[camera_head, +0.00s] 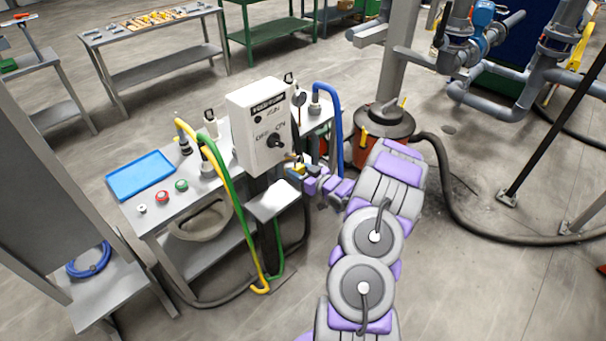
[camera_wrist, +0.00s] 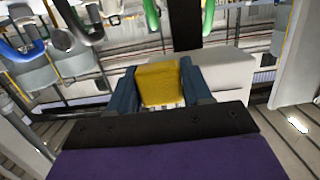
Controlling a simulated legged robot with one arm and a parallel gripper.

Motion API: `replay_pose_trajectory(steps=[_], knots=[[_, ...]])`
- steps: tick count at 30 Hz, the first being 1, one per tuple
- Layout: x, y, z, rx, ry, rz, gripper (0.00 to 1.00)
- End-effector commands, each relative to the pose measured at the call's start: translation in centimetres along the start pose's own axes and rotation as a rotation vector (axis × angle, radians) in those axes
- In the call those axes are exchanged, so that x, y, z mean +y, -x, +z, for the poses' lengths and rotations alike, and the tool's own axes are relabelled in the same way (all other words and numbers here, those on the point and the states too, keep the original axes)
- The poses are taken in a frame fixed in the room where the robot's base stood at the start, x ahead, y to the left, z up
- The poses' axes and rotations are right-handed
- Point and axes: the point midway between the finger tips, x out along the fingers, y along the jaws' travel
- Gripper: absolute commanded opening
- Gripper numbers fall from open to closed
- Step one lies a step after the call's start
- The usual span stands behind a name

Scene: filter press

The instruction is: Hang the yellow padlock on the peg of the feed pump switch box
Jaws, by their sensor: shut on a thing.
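The feed pump switch box (camera_head: 262,125) is a white box on a dark post, with a dark rotary switch (camera_head: 274,140) marked OFF and ON on its face. A small brass-coloured peg (camera_head: 290,157) seems to show at its lower right. My gripper (camera_head: 305,174) is just below and right of the box's lower edge. The yellow padlock (camera_wrist: 158,84) is between the two blue fingers of my gripper (camera_wrist: 160,90) in the wrist view, which are shut on it. The padlock's shackle is not clear in either view. I cannot tell whether the padlock touches the peg.
A small grey shelf (camera_head: 274,201) is on the post below the box. Yellow, green and blue hoses (camera_head: 331,97) rise close on both sides. A blue tray (camera_head: 141,175) lies on the bench at left. An orange and black vacuum (camera_head: 383,128) stands behind my arm.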

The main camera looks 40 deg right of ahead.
Motion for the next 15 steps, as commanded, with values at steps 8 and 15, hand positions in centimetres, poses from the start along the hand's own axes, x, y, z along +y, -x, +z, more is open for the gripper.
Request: replay_pose_trajectory(steps=[8,15], knots=[[0.4,-1.5,0.1,0.001,-0.003,0.000,0.25],[0.1,-2.8,0.0,0.001,-0.002,-0.002,0.25]])
